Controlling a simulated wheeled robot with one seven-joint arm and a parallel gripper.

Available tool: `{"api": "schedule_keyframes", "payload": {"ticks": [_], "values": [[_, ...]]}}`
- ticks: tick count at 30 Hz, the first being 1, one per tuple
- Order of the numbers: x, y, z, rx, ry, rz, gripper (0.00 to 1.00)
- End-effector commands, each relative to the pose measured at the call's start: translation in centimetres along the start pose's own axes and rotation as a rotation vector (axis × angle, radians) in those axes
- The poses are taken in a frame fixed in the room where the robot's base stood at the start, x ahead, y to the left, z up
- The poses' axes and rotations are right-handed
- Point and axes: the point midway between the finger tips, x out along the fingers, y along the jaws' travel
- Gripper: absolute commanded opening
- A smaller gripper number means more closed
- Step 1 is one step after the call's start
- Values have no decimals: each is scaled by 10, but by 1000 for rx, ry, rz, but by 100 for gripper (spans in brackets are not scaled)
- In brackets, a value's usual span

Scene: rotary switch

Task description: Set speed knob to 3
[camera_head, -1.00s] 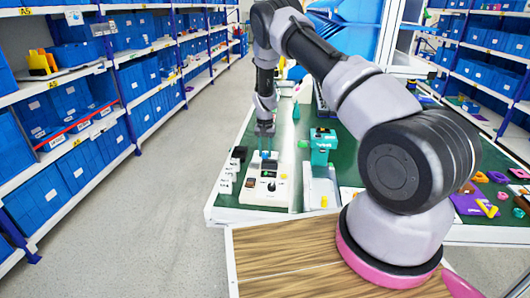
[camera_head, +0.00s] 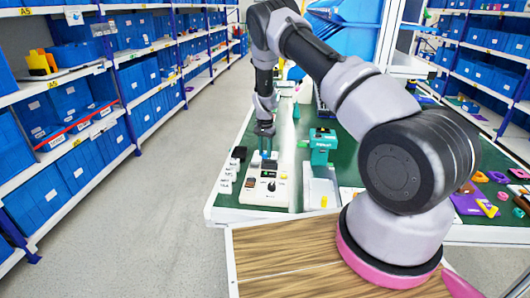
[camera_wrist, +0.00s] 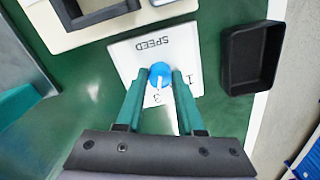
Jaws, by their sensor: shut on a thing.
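The speed knob (camera_wrist: 160,73) is a blue round knob on a white plate (camera_wrist: 135,55) marked SPEED, seen upside down in the wrist view. A 1 is printed to the right of the knob and a 3 below it. The knob's white mark points down in that view, roughly toward the 3. My gripper (camera_wrist: 161,80) is shut on the knob, with one teal finger at each side. In the head view my gripper (camera_head: 265,150) reaches down at the far end of the white panel; the knob is too small to read there.
A black open tray (camera_wrist: 252,58) lies right of the plate in the wrist view. A white panel with a dark knob (camera_head: 272,187) is nearer my base. A teal device (camera_head: 322,142) stands to the right on the green table. The aisle floor at left is clear.

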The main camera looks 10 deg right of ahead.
Motion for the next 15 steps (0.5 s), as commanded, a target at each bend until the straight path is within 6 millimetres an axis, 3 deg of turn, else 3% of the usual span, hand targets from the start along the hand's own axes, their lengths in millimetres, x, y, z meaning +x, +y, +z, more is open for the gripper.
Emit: {"api": "schedule_keyframes", "payload": {"ticks": [1, 2, 3, 4, 15], "values": [[0, 0, 0, 0, 0, 0, 0], [0, 0, 0, 0, 0, 0, 44], [0, 0, 0, 0, 0, 0, 60], [0, 0, 0, 0, 0, 0, 67], [-4, 0, 0, -1, 1, -1, 67]]}}
